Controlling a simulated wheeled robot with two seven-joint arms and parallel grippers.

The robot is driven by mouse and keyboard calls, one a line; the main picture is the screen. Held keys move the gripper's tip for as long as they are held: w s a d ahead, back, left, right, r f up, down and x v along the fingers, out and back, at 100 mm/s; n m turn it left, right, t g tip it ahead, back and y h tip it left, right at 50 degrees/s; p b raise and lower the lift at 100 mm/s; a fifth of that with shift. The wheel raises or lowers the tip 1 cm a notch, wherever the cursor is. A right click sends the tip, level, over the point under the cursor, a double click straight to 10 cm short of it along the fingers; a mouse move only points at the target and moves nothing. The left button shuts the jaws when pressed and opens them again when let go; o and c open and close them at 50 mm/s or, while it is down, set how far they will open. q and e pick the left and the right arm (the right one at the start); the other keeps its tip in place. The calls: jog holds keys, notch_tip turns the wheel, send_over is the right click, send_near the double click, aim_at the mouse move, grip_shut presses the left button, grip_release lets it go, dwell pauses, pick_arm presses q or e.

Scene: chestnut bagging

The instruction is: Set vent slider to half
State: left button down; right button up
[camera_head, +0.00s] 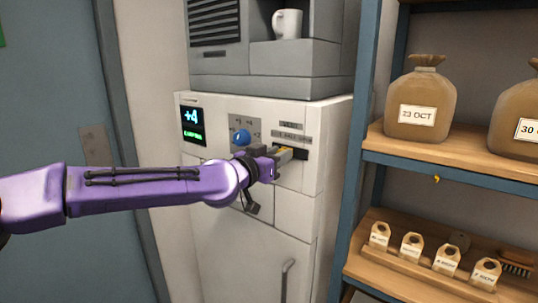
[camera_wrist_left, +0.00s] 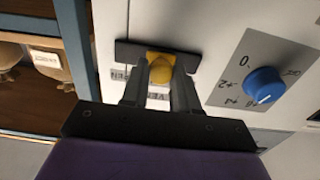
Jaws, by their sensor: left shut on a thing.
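The vent slider has a yellow knob (camera_head: 285,149) on the front of the white cabinet (camera_head: 218,178), in a dark slot under printed labels. In the left wrist view the yellow knob (camera_wrist_left: 160,66) sits between the two fingers of my left gripper (camera_wrist_left: 158,85). My left gripper (camera_head: 279,154) is shut on this knob, and its fingers partly hide the slot and the label, so the exact slider position cannot be read. My right gripper is in neither view.
A blue dial (camera_head: 240,136) and a lit display (camera_head: 192,125) are left of the slider. A grey machine with a white mug (camera_head: 287,24) stands on top. A shelf unit (camera_head: 455,172) at right holds brown sacks (camera_head: 421,98) and small tagged bags (camera_head: 411,245).

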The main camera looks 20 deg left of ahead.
pick_arm(q)
jog(key=shift+d, duration=0.1)
jog(key=c, duration=0.9)
grip_release()
jog(key=shift+a, duration=0.2)
jog(key=shift+o, duration=0.2)
jog(key=shift+d, duration=0.1)
jog(key=p+v, duration=0.1)
jog(key=v, duration=0.9)
jog(key=shift+s, duration=0.2)
